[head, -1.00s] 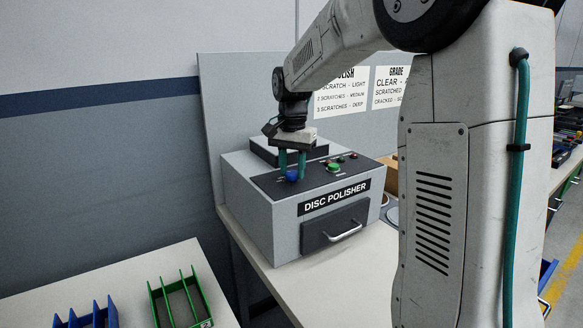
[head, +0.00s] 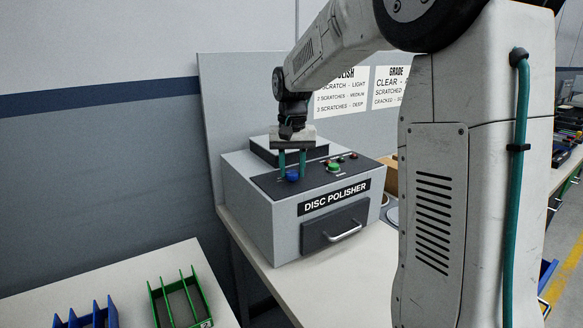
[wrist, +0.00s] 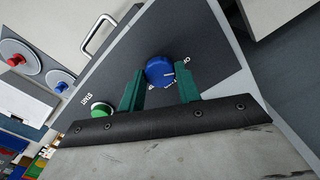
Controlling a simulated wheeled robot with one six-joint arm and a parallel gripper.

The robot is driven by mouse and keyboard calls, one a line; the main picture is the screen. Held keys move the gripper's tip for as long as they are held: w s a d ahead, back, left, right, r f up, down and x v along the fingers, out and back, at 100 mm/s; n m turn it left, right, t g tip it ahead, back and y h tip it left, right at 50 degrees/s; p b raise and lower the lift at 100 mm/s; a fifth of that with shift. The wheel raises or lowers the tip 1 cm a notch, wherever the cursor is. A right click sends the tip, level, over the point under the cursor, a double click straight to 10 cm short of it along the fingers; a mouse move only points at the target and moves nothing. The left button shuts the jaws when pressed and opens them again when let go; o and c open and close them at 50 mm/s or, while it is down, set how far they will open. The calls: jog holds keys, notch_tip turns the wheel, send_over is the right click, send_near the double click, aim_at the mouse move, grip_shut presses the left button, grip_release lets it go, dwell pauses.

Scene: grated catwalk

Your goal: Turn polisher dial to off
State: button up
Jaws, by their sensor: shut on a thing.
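The disc polisher (head: 266,213) is a grey box with a dark sloped top panel and a front drawer. Its blue dial (head: 292,175) sits at the left of the panel; it also shows in the wrist view (wrist: 159,71) with a white pointer line and partly hidden lettering beside it. My gripper (head: 292,168) points down over the panel. Its green fingers (wrist: 160,88) are on either side of the dial, shut on it. A green start button (head: 333,168) lies to the right of the dial and shows in the wrist view (wrist: 102,110).
A red button (head: 353,155) is on the panel's right. The drawer handle (head: 347,232) sticks out in front. Green (head: 206,297) and blue (head: 112,313) racks stand on the near-left table. The bench in front of the polisher is clear.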

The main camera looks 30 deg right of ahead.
aim_at(292, 172)
jog(key=o, duration=1)
jog(key=shift+c, duration=0.2)
jog(key=shift+r, duration=0.1)
notch_tip(292, 172, up, 8)
jog(key=shift+f, duration=0.15)
